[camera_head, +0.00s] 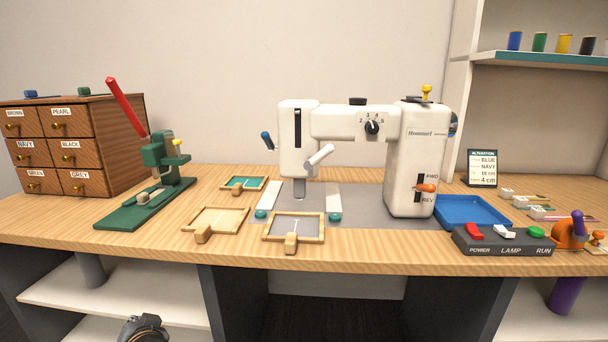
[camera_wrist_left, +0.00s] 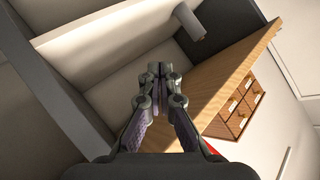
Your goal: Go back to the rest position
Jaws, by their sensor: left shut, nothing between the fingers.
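My left gripper (camera_head: 145,328) shows only in part at the bottom left of the head view, low in front of the table and its lower shelf. In the left wrist view my left gripper (camera_wrist_left: 160,70) is shut, with its fingertips together and nothing between them. It is apart from the tabletop (camera_wrist_left: 205,88), which lies to its right in that view. My right gripper is in neither view.
The wooden table (camera_head: 170,234) bears a white sewing machine (camera_head: 410,160), a green press (camera_head: 160,160), small framed trays and a switch box (camera_head: 500,241). A drawer cabinet (camera_head: 120,145) stands at left. A white lower shelf (camera_head: 140,295) lies under the table.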

